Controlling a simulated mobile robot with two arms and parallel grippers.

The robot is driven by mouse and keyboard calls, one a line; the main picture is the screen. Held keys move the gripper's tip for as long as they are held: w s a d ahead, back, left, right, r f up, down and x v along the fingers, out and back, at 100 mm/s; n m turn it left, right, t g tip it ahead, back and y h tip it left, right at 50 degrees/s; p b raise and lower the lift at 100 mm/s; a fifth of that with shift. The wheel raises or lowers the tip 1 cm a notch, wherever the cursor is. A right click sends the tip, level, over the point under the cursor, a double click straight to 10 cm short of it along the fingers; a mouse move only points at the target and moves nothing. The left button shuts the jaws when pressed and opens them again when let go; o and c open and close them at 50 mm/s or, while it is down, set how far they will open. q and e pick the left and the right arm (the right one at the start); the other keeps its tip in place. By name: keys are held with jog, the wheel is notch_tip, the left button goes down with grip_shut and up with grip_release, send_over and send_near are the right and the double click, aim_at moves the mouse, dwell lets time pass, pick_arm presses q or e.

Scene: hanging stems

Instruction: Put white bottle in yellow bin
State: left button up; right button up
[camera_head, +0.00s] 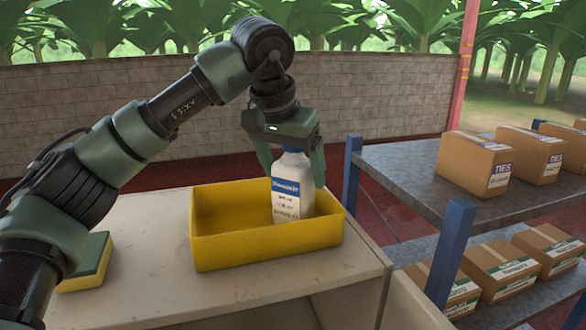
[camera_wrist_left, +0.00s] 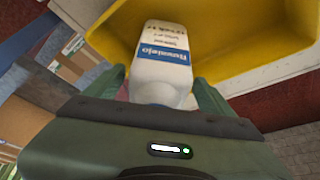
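The white bottle (camera_head: 291,190) has a blue-and-white label and a blue band near its top. It stands about upright inside the right part of the yellow bin (camera_head: 240,250), its base hidden by the bin's front wall. My left gripper (camera_head: 291,170) points down over the bottle, one finger on each side of its upper part. The fingers look spread wider than the bottle. In the left wrist view the bottle (camera_wrist_left: 160,70) lies between the two fingers (camera_wrist_left: 160,90), with the yellow bin (camera_wrist_left: 225,60) around it. My right gripper is not in view.
The bin sits on a pale cabinet top (camera_head: 130,260). A green-and-yellow sponge (camera_head: 90,265) lies left of it. A grey metal shelf (camera_head: 400,175) with blue posts and several cardboard boxes (camera_head: 473,163) stands close on the right.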

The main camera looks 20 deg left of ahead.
pick_arm(q)
jog(key=shift+r, duration=0.5)
jog(key=b+v, duration=0.1)
jog(key=v, duration=1)
jog(key=shift+r+b, duration=0.2)
jog(key=shift+b, duration=0.15)
jog(key=shift+s+f, duration=0.1)
